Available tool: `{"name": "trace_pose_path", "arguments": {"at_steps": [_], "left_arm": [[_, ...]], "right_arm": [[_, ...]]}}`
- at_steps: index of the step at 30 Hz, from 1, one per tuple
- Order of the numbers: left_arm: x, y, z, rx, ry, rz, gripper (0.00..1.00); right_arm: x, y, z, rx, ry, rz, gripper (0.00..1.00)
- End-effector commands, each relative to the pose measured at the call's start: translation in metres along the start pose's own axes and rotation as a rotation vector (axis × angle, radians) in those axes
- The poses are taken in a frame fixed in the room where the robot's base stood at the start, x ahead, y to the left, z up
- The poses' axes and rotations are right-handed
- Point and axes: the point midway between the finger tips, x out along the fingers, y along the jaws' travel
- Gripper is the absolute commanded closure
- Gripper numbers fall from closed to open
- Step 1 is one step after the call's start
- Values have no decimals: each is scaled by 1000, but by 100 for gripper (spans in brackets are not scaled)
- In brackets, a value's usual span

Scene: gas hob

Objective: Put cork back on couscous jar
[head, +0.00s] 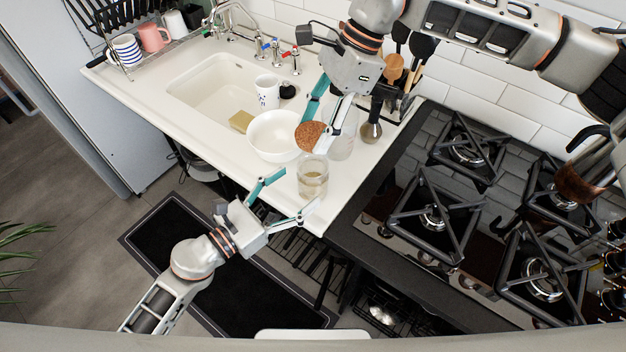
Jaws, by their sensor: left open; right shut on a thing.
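The couscous jar (312,181) is a clear glass jar with pale contents, standing upright near the front edge of the white counter. The round brown cork (309,135) is held by my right gripper (316,139), just above and behind the jar's mouth in the picture. Whether the cork touches the jar's rim I cannot tell. My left gripper (289,201) is open, its fingers spread at the front of the jar, near its lower part. I cannot tell whether a finger touches the glass.
A white bowl (272,137) stands close left of the jar. A clear bottle (341,142) and a dark-based flask (371,130) stand behind it. A white cup (267,92) and sponge (241,121) are by the sink. The black gas hob (435,215) lies to the right.

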Motion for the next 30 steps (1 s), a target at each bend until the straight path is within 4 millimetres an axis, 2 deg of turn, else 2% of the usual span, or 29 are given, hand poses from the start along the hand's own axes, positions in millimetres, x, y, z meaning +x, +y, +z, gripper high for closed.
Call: {"name": "trace_pose_path", "arguments": {"at_steps": [3,9,15,24,30], "left_arm": [[22,0,1,-1,-2,0,29],[48,0,0,-1,-1,0,29],[58,0,0,-1,0,0,29],[59,0,0,-1,0,0,29],[59,0,0,-1,0,0,81]], "right_arm": [[0,0,0,0,0,0,62],[0,0,0,0,0,0,62],[0,0,0,0,0,0,62],[0,0,0,0,0,0,62],[0,0,0,0,0,0,62]]}}
